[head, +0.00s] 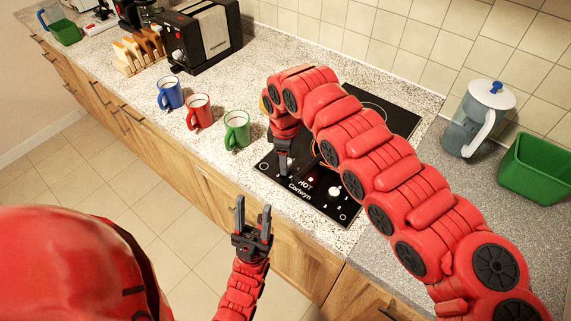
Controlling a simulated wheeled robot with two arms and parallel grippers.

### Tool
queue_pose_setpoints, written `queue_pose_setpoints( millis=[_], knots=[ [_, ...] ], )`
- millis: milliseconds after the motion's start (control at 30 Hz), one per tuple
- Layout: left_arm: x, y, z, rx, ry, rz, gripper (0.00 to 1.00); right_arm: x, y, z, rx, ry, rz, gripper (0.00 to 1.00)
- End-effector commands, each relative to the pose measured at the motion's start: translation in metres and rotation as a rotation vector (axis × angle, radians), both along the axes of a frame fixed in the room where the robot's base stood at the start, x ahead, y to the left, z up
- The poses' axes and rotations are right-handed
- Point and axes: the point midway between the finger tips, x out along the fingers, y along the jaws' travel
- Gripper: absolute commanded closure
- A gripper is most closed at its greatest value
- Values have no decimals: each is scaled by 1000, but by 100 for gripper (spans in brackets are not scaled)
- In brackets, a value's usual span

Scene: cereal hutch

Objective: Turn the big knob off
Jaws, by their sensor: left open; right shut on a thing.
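The black hob (398,118) is set in the speckled counter, with its control panel at the front edge. My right gripper (284,168) reaches down to the left part of this panel and is shut on a knob there. The gripper hides that knob, so its size and setting cannot be read. A pale knob (335,191) shows free at the right of the panel. A red light (311,180) glows beside the word HOT. My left gripper (253,220) is open and empty, in front of the counter edge and below the hob.
Blue (170,93), red (199,112) and green (237,129) mugs stand left of the hob. A toaster (203,38) and toast rack (140,52) stand behind them. A jug (471,122) and green bin (535,172) stand at right. My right arm covers much of the hob.

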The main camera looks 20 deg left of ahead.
Motion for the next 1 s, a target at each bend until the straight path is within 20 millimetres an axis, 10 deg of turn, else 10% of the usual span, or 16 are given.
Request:
queue_pose_setpoints(
  millis=[833,867,1000],
  knots=[
    [0,0,-15,0,0,0,50,0,-1,0,-2,2,136,100],
    [0,0,-15,0,0,0,50,0,-1,0,-1,1,136,48],
    [0,0,-15,0,0,0,50,0,-1,0,-1,1,135,23]
  ],
)
